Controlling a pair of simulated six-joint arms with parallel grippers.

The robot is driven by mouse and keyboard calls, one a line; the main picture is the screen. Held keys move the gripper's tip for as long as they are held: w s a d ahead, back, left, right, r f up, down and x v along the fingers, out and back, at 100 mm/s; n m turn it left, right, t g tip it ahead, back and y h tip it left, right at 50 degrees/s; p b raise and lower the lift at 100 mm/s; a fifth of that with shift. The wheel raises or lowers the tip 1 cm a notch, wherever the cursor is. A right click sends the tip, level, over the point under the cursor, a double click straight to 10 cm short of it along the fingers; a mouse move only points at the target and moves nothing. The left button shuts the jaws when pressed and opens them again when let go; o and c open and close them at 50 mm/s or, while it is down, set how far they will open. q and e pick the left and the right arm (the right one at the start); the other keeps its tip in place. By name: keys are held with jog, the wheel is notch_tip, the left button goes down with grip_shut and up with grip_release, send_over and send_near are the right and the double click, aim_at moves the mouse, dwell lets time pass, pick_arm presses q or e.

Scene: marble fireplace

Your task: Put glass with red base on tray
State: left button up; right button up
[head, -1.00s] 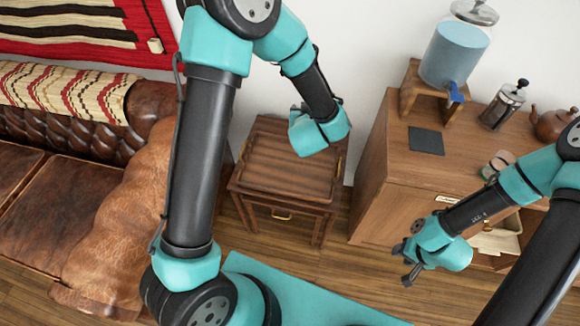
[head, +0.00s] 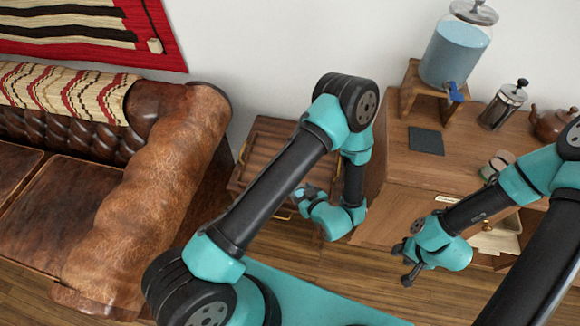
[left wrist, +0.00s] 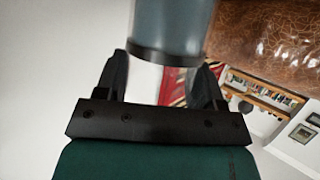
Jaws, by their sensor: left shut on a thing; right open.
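A blue-grey, see-through cylinder (left wrist: 170,25) with a dark band at its near end is between the fingers of my left gripper (left wrist: 160,72) in the left wrist view. It looks like a glass; I cannot make out a red base. In the head view my left gripper (head: 299,193) is shut, near the front right edge of the small side table, and the held thing is too small to make out. The brown wooden tray (head: 262,150) is on that table, partly hidden behind my left arm. My right gripper (head: 404,264) is open and empty, in front of the cabinet.
A wooden cabinet (head: 400,168) stands right of the side table. It bears a water dispenser (head: 455,52) on a stand, a dark square mat (head: 426,141), a French press (head: 503,105) and a teapot (head: 553,125). A leather sofa (head: 150,215) stands to the left.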

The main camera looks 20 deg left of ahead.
pick_arm(q)
jog(key=shift+s+d+f, duration=0.1)
jog(key=shift+s+f, duration=0.3)
jog(key=shift+s, duration=0.2)
jog(key=shift+w, duration=0.1)
jog(key=w+a, duration=0.2)
jog(key=w, duration=0.5)
jog(key=w+a+f, duration=0.1)
jog(key=w+a, duration=0.1)
jog(key=w, duration=0.4)
jog(key=shift+w+a+f, duration=0.15)
jog(key=shift+w+a, duration=0.2)
jog(key=shift+w, duration=0.05)
jog(key=shift+w+a+f, duration=0.1)
jog(key=shift+w+f, duration=0.1)
jog(key=shift+f, duration=0.4)
jog(key=shift+w+a+f, duration=0.1)
jog(key=shift+w+f, duration=0.1)
jog(key=shift+f, duration=0.45)
jog(key=shift+w+f, duration=0.2)
jog(key=shift+f, duration=0.4)
